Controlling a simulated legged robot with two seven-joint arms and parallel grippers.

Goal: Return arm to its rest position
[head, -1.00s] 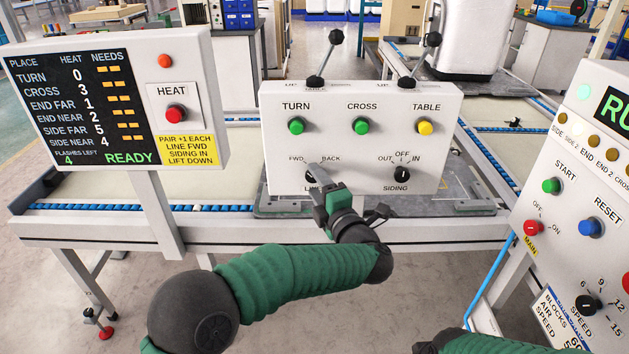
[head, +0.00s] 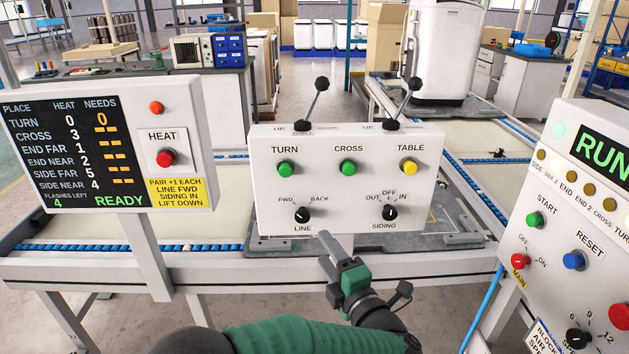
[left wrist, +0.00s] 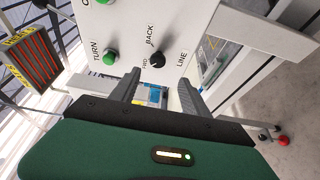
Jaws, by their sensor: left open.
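My left gripper (head: 334,258) is below the white control box, in front of the table edge. It is open and empty, with its fingers apart in the left wrist view (left wrist: 160,92). The LINE knob (head: 302,215) is above and left of the fingertips, which are apart from it. The knob (left wrist: 157,60) also shows just beyond the fingers in the left wrist view. The control box (head: 345,185) has TURN, CROSS and TABLE buttons, and a SIDING knob (head: 390,212). My left arm comes up from the bottom edge. My right gripper is not in view.
A display board (head: 75,160) on a post (head: 140,245) reads READY, with a red HEAT button (head: 166,158). A second panel (head: 560,200) at the right reads RUN.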

